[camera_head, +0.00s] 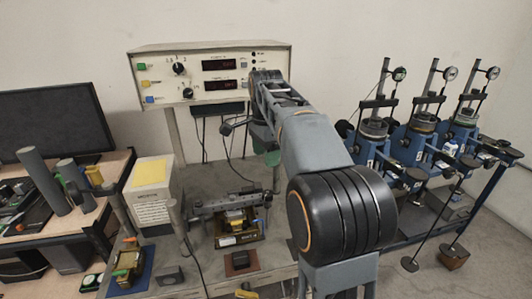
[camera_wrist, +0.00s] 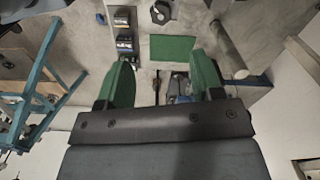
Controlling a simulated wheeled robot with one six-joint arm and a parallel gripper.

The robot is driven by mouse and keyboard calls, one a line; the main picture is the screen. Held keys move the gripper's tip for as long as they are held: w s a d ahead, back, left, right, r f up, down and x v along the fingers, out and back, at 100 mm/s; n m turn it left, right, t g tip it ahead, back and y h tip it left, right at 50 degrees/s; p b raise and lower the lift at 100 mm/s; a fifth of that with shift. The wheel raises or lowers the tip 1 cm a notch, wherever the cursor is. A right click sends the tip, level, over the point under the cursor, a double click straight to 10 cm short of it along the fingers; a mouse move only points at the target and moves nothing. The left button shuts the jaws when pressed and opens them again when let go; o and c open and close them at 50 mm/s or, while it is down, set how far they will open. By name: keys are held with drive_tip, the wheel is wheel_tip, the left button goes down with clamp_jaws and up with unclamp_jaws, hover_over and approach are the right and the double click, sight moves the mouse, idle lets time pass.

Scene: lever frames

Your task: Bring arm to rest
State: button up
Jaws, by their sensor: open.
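My arm (camera_head: 310,145) reaches from the lower right up toward the white instrument box in the head view. My gripper (camera_wrist: 163,72) shows in the wrist view with its two green fingers spread apart. Nothing sits between the fingers. In the head view only small green parts of my gripper (camera_head: 266,145) show beside the arm, below the instrument box, and the rest is hidden behind the arm links.
The instrument box (camera_head: 200,68) with dials and displays stands on posts close behind my arm. Blue lever frames (camera_head: 405,145) with dial gauges stand at the right. A monitor (camera_head: 55,120) and a bench with cylinders are at the left. Small devices (camera_head: 240,228) lie on the table below.

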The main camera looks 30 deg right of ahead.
idle(0.3)
drive_tip(key=f+n, duration=0.1)
drive_tip(key=n, duration=0.1)
drive_tip(key=f+n, duration=0.3)
drive_tip(key=shift+w+f+n+t, duration=0.3)
drive_tip(key=shift+w+n+t, duration=0.05)
drive_tip(key=shift+n+t, duration=0.05)
drive_tip(key=s+a+f+n+t, duration=0.1)
drive_tip(key=s+a+f+n, duration=0.3)
drive_tip(key=s, duration=0.4)
drive_tip(key=s+a+f+n+t, duration=0.2)
drive_tip(key=s+a+f+n, duration=0.2)
drive_tip(key=s+n, duration=0.3)
drive_tip(key=shift+s+a+f+n, duration=0.15)
drive_tip(key=shift+s+f+n, duration=0.15)
drive_tip(key=shift+s+f, duration=0.6)
drive_tip(key=shift+s+r, duration=0.25)
drive_tip(key=shift+r, duration=0.05)
